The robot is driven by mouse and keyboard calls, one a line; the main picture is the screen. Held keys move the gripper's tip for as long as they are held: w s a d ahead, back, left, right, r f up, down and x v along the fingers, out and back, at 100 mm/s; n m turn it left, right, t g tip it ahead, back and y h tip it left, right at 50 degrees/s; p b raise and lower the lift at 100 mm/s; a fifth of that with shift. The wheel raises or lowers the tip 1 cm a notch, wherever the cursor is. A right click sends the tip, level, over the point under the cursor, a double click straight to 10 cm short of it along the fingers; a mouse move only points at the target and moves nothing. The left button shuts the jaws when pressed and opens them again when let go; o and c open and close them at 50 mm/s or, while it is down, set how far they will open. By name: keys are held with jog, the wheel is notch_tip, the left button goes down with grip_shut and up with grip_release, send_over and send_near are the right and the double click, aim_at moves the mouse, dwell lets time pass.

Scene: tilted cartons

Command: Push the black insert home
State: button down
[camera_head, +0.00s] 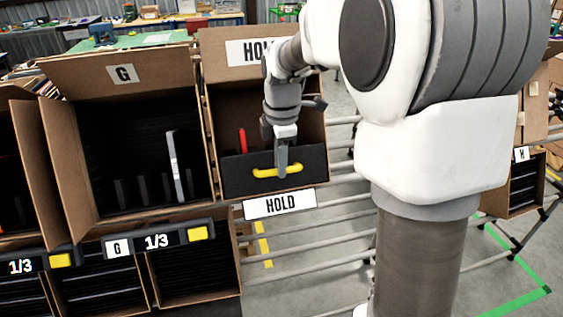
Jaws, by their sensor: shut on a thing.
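The black insert (232,176) sits inside the tilted carton (205,130) marked HOLD. Its front face shows at the carton's open front, with a yellow handle (263,173) on it. My gripper (281,172) reaches down into the carton and is shut on the yellow handle. The fingers hide the middle of the handle. How deep the insert sits in the carton, I cannot tell. A red upright piece (242,141) shows behind the insert's front face.
A carton marked G (67,139) stands just left, with black dividers and a light upright piece (175,165) inside. A HOLD sign (280,204) is below the insert. Lower bins with 1/3 displays (157,241) stand beneath. Rack rails (320,238) lie to the right.

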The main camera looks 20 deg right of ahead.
jog(key=shift+w+f, duration=0.25)
jog(key=shift+w, duration=0.35)
jog(key=c, duration=0.8)
grip_release()
jog(key=shift+w+f, duration=0.1)
jog(key=shift+w, duration=0.05)
notch_tip(320, 180, up, 17)
jog(key=s, duration=0.1)
jog(key=shift+s+r+p, duration=0.2)
jog(key=shift+s+p, duration=0.15)
jog(key=shift+p, duration=0.05)
jog(key=shift+s, duration=0.1)
